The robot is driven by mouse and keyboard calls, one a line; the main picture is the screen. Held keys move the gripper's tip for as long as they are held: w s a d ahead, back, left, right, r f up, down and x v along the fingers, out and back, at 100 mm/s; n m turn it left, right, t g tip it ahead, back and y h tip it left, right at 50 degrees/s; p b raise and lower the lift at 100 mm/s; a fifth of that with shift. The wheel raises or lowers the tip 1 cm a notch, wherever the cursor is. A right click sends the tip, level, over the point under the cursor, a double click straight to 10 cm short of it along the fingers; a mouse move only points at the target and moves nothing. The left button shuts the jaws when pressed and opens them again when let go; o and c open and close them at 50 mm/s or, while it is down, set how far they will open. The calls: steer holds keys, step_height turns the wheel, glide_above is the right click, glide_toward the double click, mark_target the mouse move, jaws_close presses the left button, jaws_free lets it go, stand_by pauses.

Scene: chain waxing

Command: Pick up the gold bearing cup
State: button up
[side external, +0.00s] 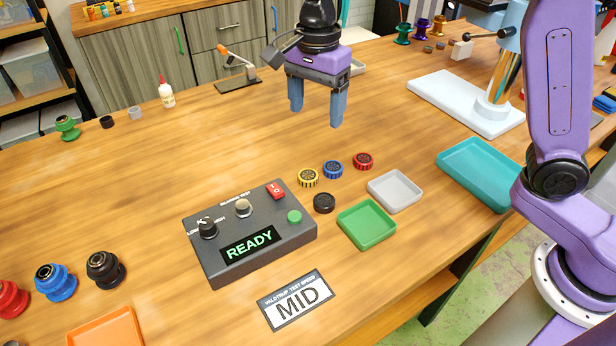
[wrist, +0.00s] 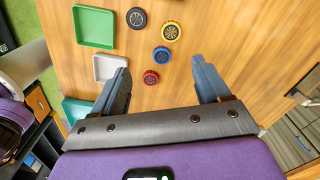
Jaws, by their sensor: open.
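The gold bearing cup (side external: 308,177) is a small yellow-gold ring with a dark spoked centre, lying flat on the wooden table right of the tester box. It also shows in the wrist view (wrist: 171,31), beyond the fingertips. A blue cup (side external: 333,169) and a red cup (side external: 362,161) lie in a row with it, and a black cup (side external: 324,203) lies in front of it. My gripper (side external: 316,114) is open and empty above the table, behind the cups. In the wrist view my fingers (wrist: 160,68) are spread wide.
The grey tester box (side external: 227,267) reads READY and sits left of the cups. A green tray (side external: 367,225), a grey tray (side external: 395,191) and a teal tray (side external: 480,170) stand to the right. A sign reading MID (side external: 296,299) lies in front. The table's left middle is clear.

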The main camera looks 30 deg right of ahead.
steer(key=w+m, duration=0.1)
steer(key=w, duration=0.1)
glide_above(308, 175)
steer(key=shift+m, duration=0.3)
steer(key=f, duration=1.2)
steer(key=shift+s+a, duration=0.1)
steer(key=shift+s, duration=0.25)
steer(key=shift+w+f, duration=0.2)
steer(key=shift+f, duration=1.2)
steer(key=shift+w+f, duration=0.15)
steer(key=shift+f, duration=1.2)
steer(key=c, duration=1.1)
